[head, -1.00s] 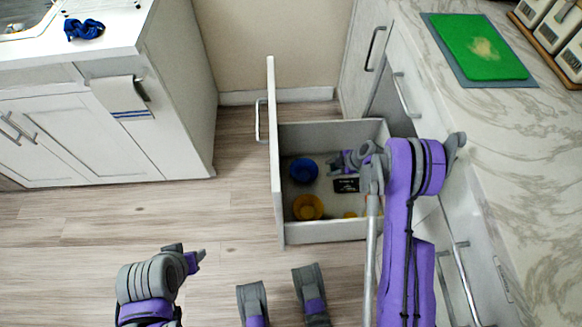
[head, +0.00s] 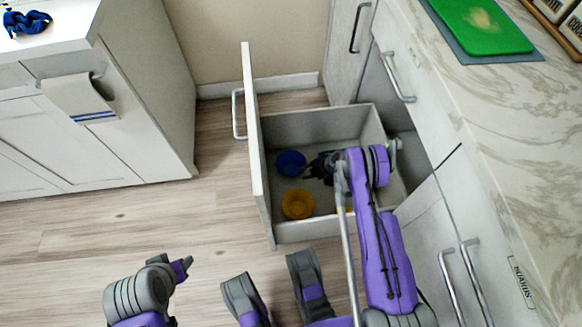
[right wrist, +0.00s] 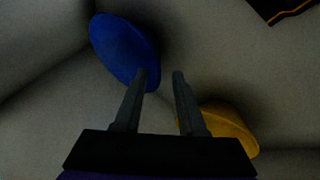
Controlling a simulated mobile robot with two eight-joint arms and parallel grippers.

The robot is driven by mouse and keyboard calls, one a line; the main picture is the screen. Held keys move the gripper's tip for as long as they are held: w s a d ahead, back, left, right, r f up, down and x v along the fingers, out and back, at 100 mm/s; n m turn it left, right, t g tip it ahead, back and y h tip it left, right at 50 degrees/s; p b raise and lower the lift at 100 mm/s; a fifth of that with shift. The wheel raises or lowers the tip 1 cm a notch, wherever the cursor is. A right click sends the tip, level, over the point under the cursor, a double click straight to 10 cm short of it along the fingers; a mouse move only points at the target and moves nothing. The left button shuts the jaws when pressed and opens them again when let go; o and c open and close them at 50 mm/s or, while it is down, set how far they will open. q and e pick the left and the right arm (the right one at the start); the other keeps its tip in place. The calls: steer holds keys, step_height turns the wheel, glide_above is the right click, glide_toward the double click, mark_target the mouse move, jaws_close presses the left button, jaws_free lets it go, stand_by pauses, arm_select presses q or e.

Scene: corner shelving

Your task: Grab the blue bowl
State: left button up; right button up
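The blue bowl (head: 291,163) sits inside the open drawer (head: 283,229), near its left side. In the right wrist view the blue bowl (right wrist: 124,47) is at the upper left, just beyond the left fingertip. My right gripper (head: 317,168) reaches down into the drawer to the right of the bowl. In the right wrist view its two fingers (right wrist: 163,74) are apart with nothing between them. I cannot tell whether the left finger touches the bowl. My left gripper (head: 185,266) is outside the drawer over the floor; its fingers are not clear.
A yellow bowl (head: 298,204) sits in the drawer in front of the blue one, and close to the right finger in the wrist view (right wrist: 230,128). The drawer's walls surround my gripper. A marble counter (head: 500,130) stands on the right. The floor at left is clear.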

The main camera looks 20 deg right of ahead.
mark_target(291, 166)
steer(key=b+x, duration=0.1)
steer(key=x, duration=0.3)
steer(key=shift+w+a+f+b, duration=0.15)
steer(key=shift+w+f+b, duration=0.05)
steer(key=shift+w+b, duration=0.1)
jaws_close()
steer(key=shift+r, duration=0.1)
stand_by(1.0)
